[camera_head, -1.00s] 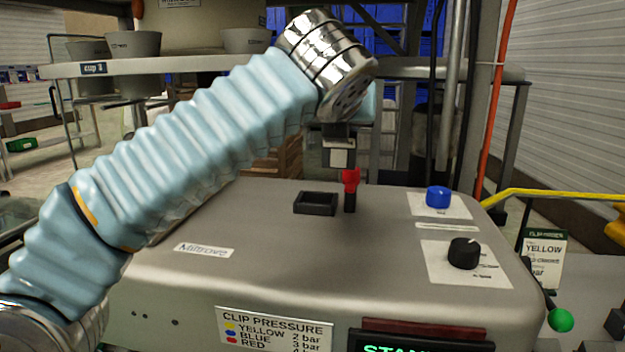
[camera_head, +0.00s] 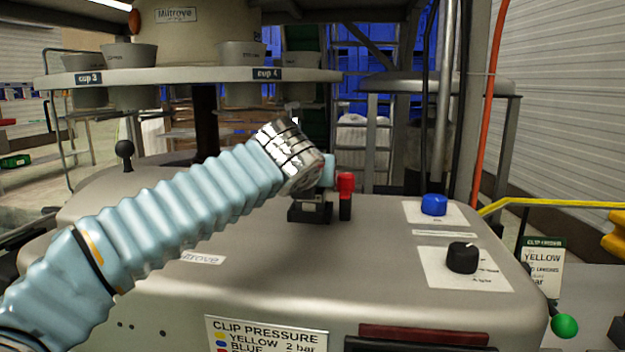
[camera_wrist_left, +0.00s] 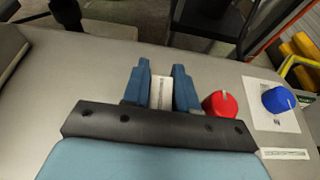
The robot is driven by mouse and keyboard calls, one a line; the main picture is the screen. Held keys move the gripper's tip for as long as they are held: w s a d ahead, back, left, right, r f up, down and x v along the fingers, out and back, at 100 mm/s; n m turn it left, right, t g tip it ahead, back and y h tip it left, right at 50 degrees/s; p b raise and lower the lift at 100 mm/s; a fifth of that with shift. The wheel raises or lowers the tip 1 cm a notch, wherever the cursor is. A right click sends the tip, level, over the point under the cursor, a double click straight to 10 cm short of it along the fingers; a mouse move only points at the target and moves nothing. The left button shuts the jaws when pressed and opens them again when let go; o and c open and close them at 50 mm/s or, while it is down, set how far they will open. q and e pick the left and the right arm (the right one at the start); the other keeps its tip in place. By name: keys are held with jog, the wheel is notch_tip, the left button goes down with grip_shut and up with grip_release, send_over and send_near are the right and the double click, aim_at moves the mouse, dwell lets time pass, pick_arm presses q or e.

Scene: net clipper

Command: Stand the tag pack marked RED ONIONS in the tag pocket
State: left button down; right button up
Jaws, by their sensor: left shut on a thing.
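The pack's marking cannot be read here. In the head view the fingers and wrist cover most of the pack and part of the pocket, so I cannot tell how deep the pack sits in it. My right gripper is not in view.
A shelf (camera_head: 190,80) with grey cups is behind. A YELLOW card (camera_head: 542,266) stands at the right.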

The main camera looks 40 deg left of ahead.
pick_arm(q)
jog(key=shift+f, duration=0.1)
jog(key=c, duration=0.9)
grip_release()
jog(key=shift+s+d+r, duration=0.1)
jog(key=shift+s+r, duration=0.1)
jog(key=shift+r, duration=0.1)
jog(key=v, duration=1.1)
jog(key=shift+s+d, duration=0.2)
jog(key=shift+s, duration=0.05)
